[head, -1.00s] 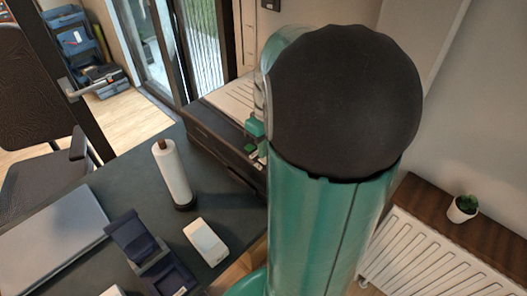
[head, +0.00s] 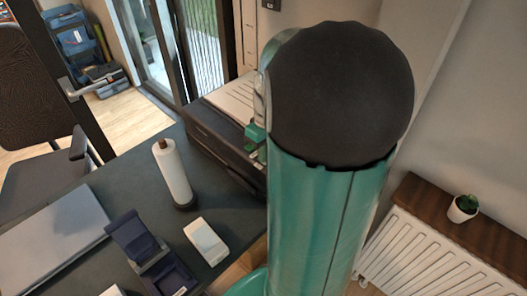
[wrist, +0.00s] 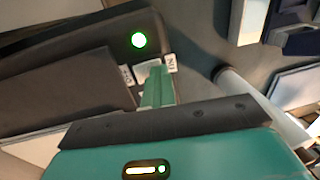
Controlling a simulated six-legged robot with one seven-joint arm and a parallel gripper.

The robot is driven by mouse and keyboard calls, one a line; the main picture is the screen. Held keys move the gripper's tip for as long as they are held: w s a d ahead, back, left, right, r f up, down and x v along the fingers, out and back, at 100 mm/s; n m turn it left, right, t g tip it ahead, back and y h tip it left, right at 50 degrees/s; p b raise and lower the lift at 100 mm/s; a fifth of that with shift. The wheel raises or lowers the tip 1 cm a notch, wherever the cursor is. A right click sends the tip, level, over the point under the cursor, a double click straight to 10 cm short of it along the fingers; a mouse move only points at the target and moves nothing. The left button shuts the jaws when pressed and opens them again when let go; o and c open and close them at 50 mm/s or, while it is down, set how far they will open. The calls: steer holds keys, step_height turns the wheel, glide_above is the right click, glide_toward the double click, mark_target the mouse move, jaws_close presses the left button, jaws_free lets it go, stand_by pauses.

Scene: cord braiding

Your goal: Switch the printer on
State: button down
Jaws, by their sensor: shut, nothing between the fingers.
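The dark printer (head: 222,150) stands at the far end of the desk, partly hidden behind my arm in the head view. In the wrist view its dark body (wrist: 65,95) fills the left side. A round green light (wrist: 138,40) glows on it near the top. Small white labels (wrist: 170,62) with dark marks sit beside my fingertips. My teal gripper (wrist: 157,84) is shut and empty, with its fingertips at the labels, below and right of the light. I cannot tell whether they touch the printer. The gripper (head: 254,138) also shows at the printer's right end in the head view.
A paper towel roll (head: 174,175) stands upright on the desk in front of the printer. A white box (head: 206,241), an open navy case (head: 135,238) and a closed laptop (head: 50,240) lie nearer. A radiator (head: 430,260) with a potted plant is at right.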

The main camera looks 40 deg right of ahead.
steer(key=shift+d+r, duration=0.15)
steer(key=shift+d, duration=0.6)
steer(key=shift+w+a+r, duration=0.1)
steer(key=shift+r, duration=0.45)
step_height(320, 180, up, 13)
steer(key=a, duration=0.1)
steer(key=shift+a, duration=0.25)
steer(key=shift+a, duration=0.1)
